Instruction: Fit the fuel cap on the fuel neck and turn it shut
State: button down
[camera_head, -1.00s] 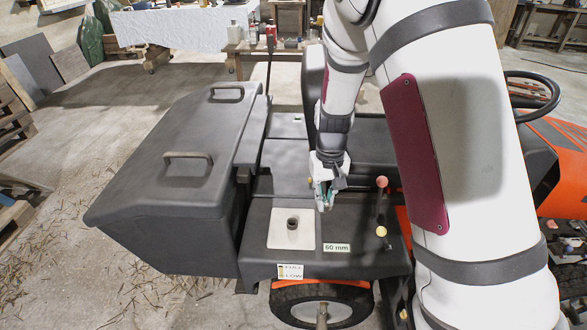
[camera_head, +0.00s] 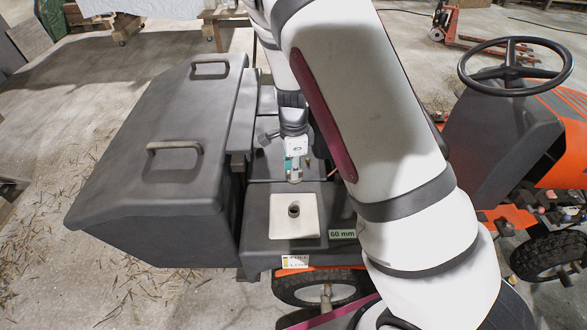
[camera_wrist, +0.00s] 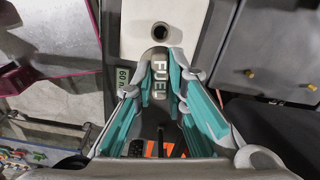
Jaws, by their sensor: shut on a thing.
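The fuel neck (camera_head: 294,210) is a short dark upright tube with an open top, standing on a pale square plate (camera_head: 280,229) on the mower's dark rear deck. In the wrist view the neck (camera_wrist: 160,31) shows as a dark ring near the top. My gripper (camera_head: 294,180) is above the deck, just beyond the neck in the head view. Its teal-padded fingers are shut on the grey fuel cap (camera_wrist: 160,76), whose face reads "FUEL". The cap is apart from the neck. In the head view the cap is mostly hidden by the fingers.
A large dark collector box (camera_head: 160,180) with two handles stands left of the deck. A "60 mm" label (camera_head: 342,234) and a FULL/LOW label (camera_head: 295,261) are near the neck. The steering wheel (camera_head: 510,67) is at the right. The space above the neck is clear.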

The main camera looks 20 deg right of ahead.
jog(key=shift+d+f+m, duration=0.1)
jog(key=shift+f+m, duration=0.1)
jog(key=shift+m, duration=0.8)
jog(key=shift+f+b, duration=3.2)
jog(key=shift+f, duration=2.7)
jog(key=shift+f, duration=0.2)
jog(key=shift+f, duration=0.35)
jog(key=shift+f+b, duration=0.75)
jog(key=shift+f, duration=0.05)
jog(key=c, duration=1.2)
grip_release()
jog(key=shift+r, duration=0.15)
